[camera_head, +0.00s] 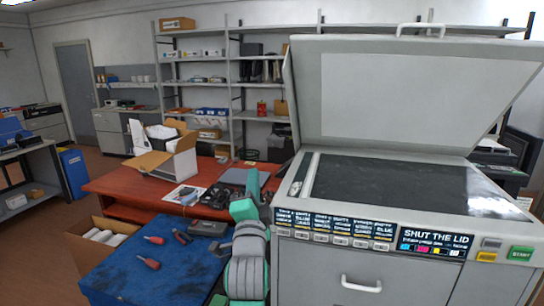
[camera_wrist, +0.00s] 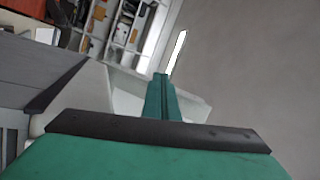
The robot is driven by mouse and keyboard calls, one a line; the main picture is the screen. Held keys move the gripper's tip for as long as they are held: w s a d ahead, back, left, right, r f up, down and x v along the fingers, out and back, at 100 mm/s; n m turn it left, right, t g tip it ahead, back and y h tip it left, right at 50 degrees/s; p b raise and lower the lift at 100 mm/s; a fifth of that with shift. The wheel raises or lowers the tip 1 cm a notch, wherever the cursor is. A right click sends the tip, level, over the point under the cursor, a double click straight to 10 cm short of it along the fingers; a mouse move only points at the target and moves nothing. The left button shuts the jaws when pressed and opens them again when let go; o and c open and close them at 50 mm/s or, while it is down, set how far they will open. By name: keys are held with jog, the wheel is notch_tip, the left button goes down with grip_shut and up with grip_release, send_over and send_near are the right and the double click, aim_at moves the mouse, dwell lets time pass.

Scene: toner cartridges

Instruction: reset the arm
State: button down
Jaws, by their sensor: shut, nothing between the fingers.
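My gripper (camera_wrist: 160,80) shows in the wrist view as two green fingers pressed together, with nothing between them. In the head view my green and grey arm rises at the lower middle, just left of the grey copier (camera_head: 370,275).
A blue-topped surface (camera_head: 130,275) with red-handled tools lies left of my arm. Behind it, a red table (camera_head: 110,183) carries an open cardboard box (camera_head: 180,160) and dark items. Shelves (camera_head: 215,58) line the back wall. Floor is free at the far left.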

jog(key=s+d+f+n+g, duration=0.15)
jog(key=s+f, duration=0.45)
jog(key=f, duration=0.6)
jog(key=s+f+n+g, duration=0.1)
jog(key=s+f+n, duration=0.2)
jog(key=s+f, duration=0.65)
jog(key=s+d+f+n+g, duration=0.1)
jog(key=s+f+n, duration=0.2)
jog(key=f, duration=1.2)
jog(key=s+d+f+n+g, duration=0.15)
jog(key=s+f, duration=0.25)
jog(key=s, duration=0.4)
jog(key=s+f+n, duration=0.2)
jog(key=s+f, duration=0.2)
jog(key=s, duration=0.5)
jog(key=s+n+g, duration=0.1)
jog(key=s+n, duration=0.2)
jog(key=s, duration=1.5)
jog(key=shift+s, duration=0.35)
